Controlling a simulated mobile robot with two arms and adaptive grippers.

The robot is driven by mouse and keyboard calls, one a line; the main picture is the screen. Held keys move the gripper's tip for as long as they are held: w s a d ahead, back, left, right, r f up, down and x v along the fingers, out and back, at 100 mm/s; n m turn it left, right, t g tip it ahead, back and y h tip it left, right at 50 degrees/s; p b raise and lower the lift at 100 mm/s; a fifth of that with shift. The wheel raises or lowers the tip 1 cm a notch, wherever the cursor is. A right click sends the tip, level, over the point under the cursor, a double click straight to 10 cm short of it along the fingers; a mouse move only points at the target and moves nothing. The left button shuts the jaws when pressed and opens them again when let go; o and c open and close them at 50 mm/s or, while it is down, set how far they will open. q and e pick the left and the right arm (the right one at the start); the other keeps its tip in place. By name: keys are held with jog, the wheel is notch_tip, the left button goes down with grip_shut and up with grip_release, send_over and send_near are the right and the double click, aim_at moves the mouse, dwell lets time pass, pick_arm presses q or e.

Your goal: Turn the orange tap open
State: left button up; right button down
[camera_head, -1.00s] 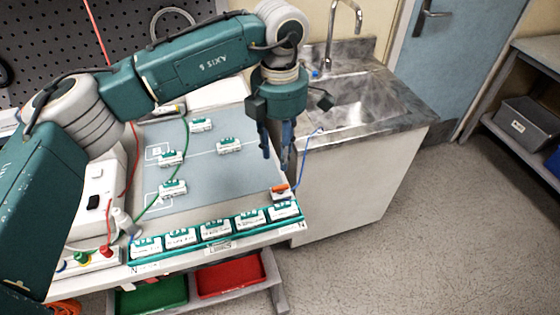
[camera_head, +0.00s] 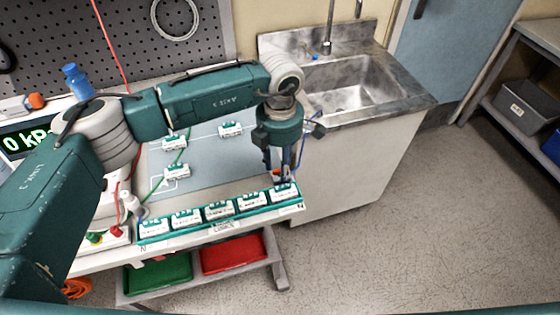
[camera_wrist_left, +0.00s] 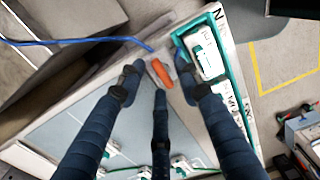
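The orange tap (camera_wrist_left: 162,74) is a short orange handle on a pale body at the corner of the workbench, with a blue tube running to it. In the head view the orange tap (camera_head: 276,173) is mostly hidden behind my left gripper (camera_head: 279,164). In the wrist view my left gripper (camera_wrist_left: 158,84) is open and points down at the tap. One finger is on each side of the orange handle and a third finger is below it in the picture. I see gaps beside the handle; whether the third finger touches it I cannot tell. My right gripper is not in view.
A teal rack (camera_head: 225,228) with several white-and-teal modules runs along the bench's front edge, close to the tap. More modules stand on the grey mat (camera_head: 205,155). A sink (camera_head: 350,90) is behind. Green (camera_head: 158,272) and red (camera_head: 233,254) bins sit below. Open floor lies right.

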pick_arm(q)
jog(key=shift+c, duration=1.1)
grip_shut()
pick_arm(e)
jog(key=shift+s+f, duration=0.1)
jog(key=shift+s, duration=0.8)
